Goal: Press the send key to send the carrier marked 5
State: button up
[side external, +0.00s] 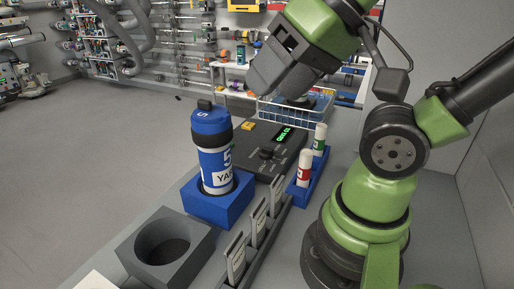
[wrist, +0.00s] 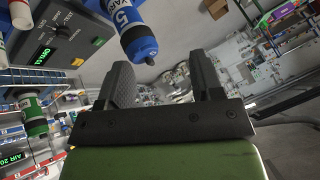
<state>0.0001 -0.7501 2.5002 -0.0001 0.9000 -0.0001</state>
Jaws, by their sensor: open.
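The blue carrier marked 5 (side external: 213,165) stands upright in a blue square holder (side external: 207,207); its label reads "YAR", the rest cut off by the curve. In the wrist view the carrier (wrist: 138,38) shows at the top, beyond my fingers. A dark control panel (side external: 283,165) with a lit green display sits behind and right of the carrier. It also shows at upper left in the wrist view (wrist: 62,52), with keys and lettering too small to tell which is send. My gripper (wrist: 163,85) is open and empty, above and apart from the panel.
A grey block with a round hole (side external: 163,247) stands in front of the holder. Upright cards (side external: 256,222) line the bench near my base. A blue rack (side external: 309,184) holds a red-labelled and a green-labelled tube. A wire basket (side external: 297,106) stands behind the panel.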

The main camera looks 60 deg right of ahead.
grip_shut()
dwell(1.7)
